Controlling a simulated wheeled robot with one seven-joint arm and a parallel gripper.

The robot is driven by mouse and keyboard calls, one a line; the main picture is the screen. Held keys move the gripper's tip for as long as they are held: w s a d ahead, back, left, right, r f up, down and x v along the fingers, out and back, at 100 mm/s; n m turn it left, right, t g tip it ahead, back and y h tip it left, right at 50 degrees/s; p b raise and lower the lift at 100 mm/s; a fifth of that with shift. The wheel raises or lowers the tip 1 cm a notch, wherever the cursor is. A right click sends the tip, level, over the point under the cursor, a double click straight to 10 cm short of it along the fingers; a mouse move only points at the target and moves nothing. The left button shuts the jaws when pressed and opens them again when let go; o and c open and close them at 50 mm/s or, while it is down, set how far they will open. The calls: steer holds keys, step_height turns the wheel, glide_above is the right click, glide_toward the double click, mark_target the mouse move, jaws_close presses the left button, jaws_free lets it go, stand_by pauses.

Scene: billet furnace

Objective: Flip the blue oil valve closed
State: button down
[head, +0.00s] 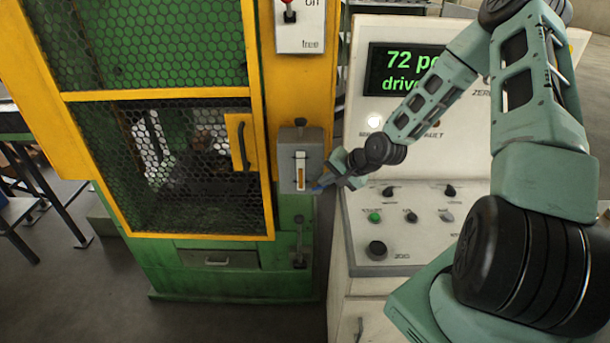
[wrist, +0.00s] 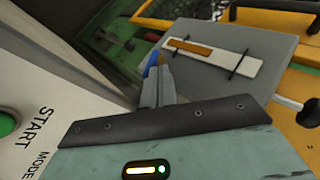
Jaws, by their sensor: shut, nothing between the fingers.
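The blue oil valve handle (wrist: 151,63) shows as a small blue piece right at my fingertips in the wrist view, partly hidden behind them. In the head view the blue handle (head: 317,190) is a small patch low on the right side of the grey oil box. My gripper (head: 328,182) is at that lower right corner of the box. In the wrist view my gripper (wrist: 159,72) has its fingers together with nothing between them, beside or against the blue handle. I cannot tell whether they touch, nor exactly how the handle is turned.
The grey oil box (head: 286,171) carries a sight glass with amber oil (head: 300,170). The yellow and green press with a mesh door (head: 180,235) stands left. The white control console (head: 415,240), with knobs and a green button (head: 375,217), is close on the right.

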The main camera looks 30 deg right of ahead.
steer(key=shift+s+d+f, duration=0.1)
stand_by(0.3)
steer(key=shift+r+p, duration=0.8)
